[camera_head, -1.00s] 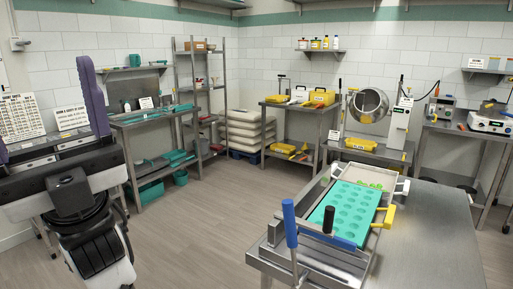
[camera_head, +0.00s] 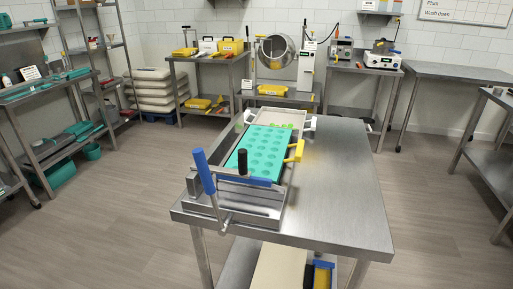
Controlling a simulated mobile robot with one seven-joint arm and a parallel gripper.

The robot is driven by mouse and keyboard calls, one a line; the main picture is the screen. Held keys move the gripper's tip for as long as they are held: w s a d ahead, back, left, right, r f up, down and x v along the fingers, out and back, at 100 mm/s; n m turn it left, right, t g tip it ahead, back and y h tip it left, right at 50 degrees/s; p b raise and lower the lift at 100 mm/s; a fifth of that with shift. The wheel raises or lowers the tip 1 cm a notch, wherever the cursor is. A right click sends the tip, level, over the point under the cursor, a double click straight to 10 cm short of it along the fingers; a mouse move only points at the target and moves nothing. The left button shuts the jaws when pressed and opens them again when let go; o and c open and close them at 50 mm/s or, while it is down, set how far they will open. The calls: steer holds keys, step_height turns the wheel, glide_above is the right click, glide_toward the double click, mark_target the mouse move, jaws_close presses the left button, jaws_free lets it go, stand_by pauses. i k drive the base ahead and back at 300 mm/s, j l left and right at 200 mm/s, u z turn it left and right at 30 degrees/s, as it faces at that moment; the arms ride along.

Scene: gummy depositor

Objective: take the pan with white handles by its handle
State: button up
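A shallow pale pan (camera_head: 268,115) lies at the far end of the steel table in the head view. A white handle (camera_head: 309,122) sticks out at its right side. A yellow handle (camera_head: 297,151) stands out at the mould's right side. My gripper is not in view, so its state and its distance from the pan do not show.
The mould lies on a metal frame with a blue-gripped lever (camera_head: 203,172) and a black knob (camera_head: 242,162). The right half of the steel table (camera_head: 338,190) is bare. Benches with a drum (camera_head: 276,52) and machines line the back wall.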

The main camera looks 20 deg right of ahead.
mark_target(295, 119)
steer(key=z, duration=0.65)
steer(key=i+l+z, duration=0.1)
steer(key=l+z, duration=0.2)
steer(key=l, duration=0.15)
steer(key=i+l+z, duration=0.1)
steer(key=l+z, duration=0.2)
steer(key=i+l+z, duration=0.3)
steer(key=l, duration=0.2)
steer(key=i+l+z, duration=0.1)
steer(key=l+z, duration=0.2)
steer(key=i+l+z, duration=0.1)
steer(key=i+l, duration=0.25)
steer(key=i+l+z, duration=0.15)
steer(key=i+l, duration=0.2)
steer(key=i, duration=0.25)
steer(key=i+u, duration=0.4)
steer(key=i+l+u, duration=0.1)
steer(key=i+u, duration=0.25)
steer(key=i, duration=0.25)
steer(key=i+u, duration=0.3)
steer(key=i, duration=0.25)
steer(key=i+l+u, duration=0.3)
steer(key=i, duration=0.3)
steer(key=i+l+u, duration=0.1)
steer(key=i+u, duration=0.35)
steer(key=i+l+u, duration=0.25)
steer(key=u, duration=0.2)
